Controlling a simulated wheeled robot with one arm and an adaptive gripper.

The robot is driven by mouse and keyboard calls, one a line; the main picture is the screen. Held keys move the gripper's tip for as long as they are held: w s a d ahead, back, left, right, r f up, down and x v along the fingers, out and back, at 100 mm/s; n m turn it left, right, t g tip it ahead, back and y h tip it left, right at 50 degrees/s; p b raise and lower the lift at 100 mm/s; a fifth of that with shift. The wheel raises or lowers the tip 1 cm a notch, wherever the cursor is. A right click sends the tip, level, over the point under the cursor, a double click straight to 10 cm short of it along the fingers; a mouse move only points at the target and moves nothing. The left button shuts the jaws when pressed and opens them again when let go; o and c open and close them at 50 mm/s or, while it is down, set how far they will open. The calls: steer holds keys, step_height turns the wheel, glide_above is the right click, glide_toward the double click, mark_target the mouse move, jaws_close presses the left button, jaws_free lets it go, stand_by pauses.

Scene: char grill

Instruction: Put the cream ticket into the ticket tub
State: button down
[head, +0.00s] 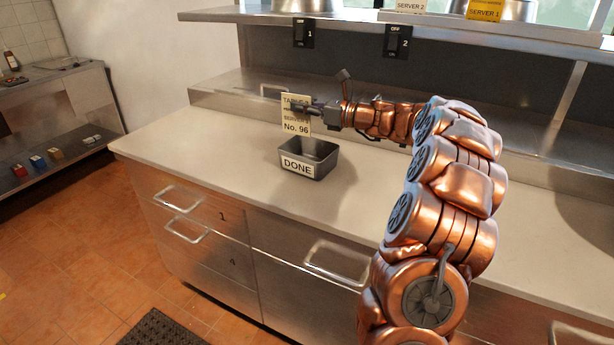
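The cream ticket (297,127) hangs upright at my gripper, printed with a table line, a server line and "No. 96". My gripper (298,106) points left and is shut on the ticket, crossing its middle and hiding part of the print. The ticket tub (297,167) is a grey metal open container labelled "DONE", standing on the steel counter. In the picture, the ticket is directly above the tub, its lower edge close to the tub's back rim. I cannot tell the exact gap.
The counter (210,145) is clear to the left of the tub. A raised steel shelf (225,92) runs behind. Two switches (304,33) (397,41) hang from the upper shelf, which bears a yellow "SERVER 1" card (485,11) and a cream "SERVER 2" card (411,6).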

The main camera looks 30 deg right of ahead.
steer(key=s+d+h+b, duration=0.1)
steer(key=s+d+b, duration=0.1)
steer(key=d, duration=0.3)
steer(key=shift+m+t, duration=0.3)
steer(key=shift+m, duration=0.1)
steer(key=f+b, duration=0.1)
steer(key=b, duration=0.1)
steer(key=f+b, duration=0.4)
steer(key=shift+w+b, duration=0.3)
steer(key=shift+b, duration=0.05)
steer(key=shift+r, duration=0.1)
steer(key=c, duration=1.2)
jaws_free()
steer(key=shift+c, duration=0.2)
steer(key=shift+s, duration=0.1)
steer(key=v, duration=1.2)
steer(key=shift+a, duration=0.1)
